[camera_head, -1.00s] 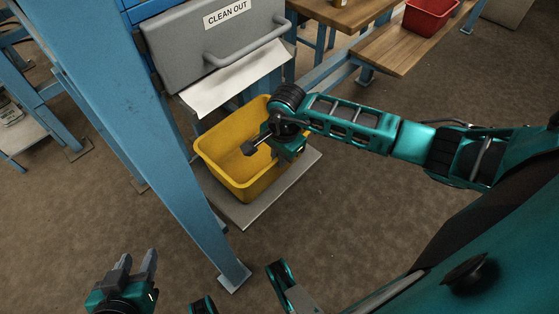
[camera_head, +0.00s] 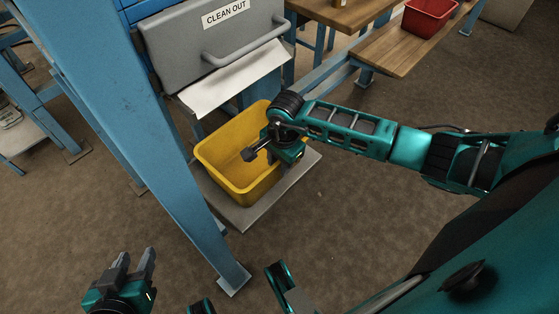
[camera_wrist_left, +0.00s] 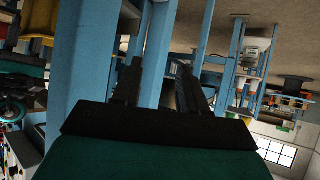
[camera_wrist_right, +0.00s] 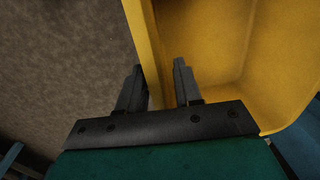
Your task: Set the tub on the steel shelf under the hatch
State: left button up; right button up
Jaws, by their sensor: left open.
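The yellow tub (camera_head: 222,174) is upright at the steel shelf (camera_head: 244,217) under the hatch (camera_head: 215,45) marked CLEAN OUT. Its base looks to be on the plate, but I cannot see full contact. My right gripper (camera_head: 247,152) is at the tub's right side. In the right wrist view, the fingers (camera_wrist_right: 158,75) are on either side of the tub's wall (camera_wrist_right: 143,30) and look shut on it. My left gripper (camera_head: 134,262) is open and empty at the lower left, well away from the tub; its fingers show in the left wrist view (camera_wrist_left: 158,75).
A pale sloping flap (camera_head: 235,80) hangs just above the tub's back. A blue post (camera_head: 150,140) stands close on the tub's left. A wooden bench (camera_head: 400,55) with a red bin (camera_head: 428,18) is at the back right. Floor in front of the shelf is clear.

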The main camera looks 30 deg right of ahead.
notch_tip(320, 180, up, 12)
jog(key=s+p, duration=0.1)
jog(key=p, duration=0.2)
jog(key=shift+d+r, duration=0.15)
jog(key=shift+d, duration=0.05)
dwell(0.4)
